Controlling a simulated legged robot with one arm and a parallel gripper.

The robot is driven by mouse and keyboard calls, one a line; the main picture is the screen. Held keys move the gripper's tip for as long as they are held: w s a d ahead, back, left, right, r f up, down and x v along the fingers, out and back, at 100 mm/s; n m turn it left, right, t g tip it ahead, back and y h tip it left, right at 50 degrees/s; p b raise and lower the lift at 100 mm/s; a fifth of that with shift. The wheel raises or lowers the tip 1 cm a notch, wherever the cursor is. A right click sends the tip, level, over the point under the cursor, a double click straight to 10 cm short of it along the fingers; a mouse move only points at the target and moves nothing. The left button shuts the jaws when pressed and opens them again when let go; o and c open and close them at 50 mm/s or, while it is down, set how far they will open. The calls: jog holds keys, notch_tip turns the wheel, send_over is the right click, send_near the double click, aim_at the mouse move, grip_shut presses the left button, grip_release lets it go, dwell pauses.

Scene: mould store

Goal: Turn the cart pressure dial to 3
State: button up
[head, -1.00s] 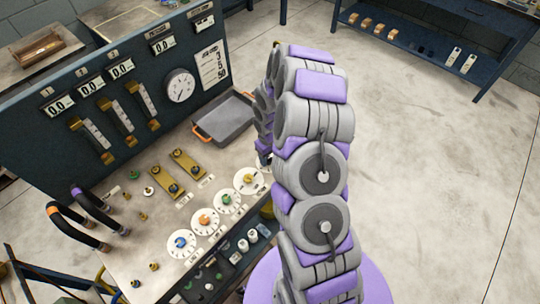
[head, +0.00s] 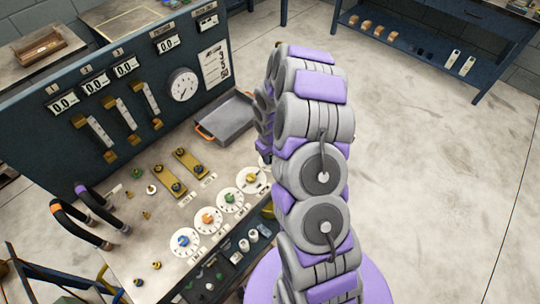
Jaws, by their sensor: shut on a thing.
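A row of round white dials with coloured knobs lies on the bench panel: a blue-knob dial (head: 183,241), an orange-knob dial (head: 208,219), a green-knob dial (head: 230,199) and a yellow-knob dial (head: 252,179). Another white dial (head: 264,173) at the far end is partly hidden by my arm. The labels are too small to read, so I cannot tell which is the cart pressure dial. My arm rises at centre and bends away over the bench's right edge. My gripper is hidden behind it.
An upright dark panel (head: 50,145) carries digital readouts, brass levers and a gauge (head: 183,84). A grey tray (head: 227,118) with orange handles sits on the bench. Curved hoses (head: 80,220) stand at left. Open floor (head: 420,150) lies right, with a shelf table (head: 440,40) beyond.

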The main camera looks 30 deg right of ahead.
jog(key=m, duration=0.8)
jog(key=shift+d+m+p, duration=0.1)
jog(key=shift+m+p, duration=0.2)
jog(key=shift+m, duration=0.1)
jog(key=m, duration=0.4)
jog(key=shift+p, duration=0.35)
jog(key=shift+m+p, duration=0.45)
jog(key=shift+m, duration=1.95)
jog(key=o, duration=1)
jog(key=shift+o, duration=0.2)
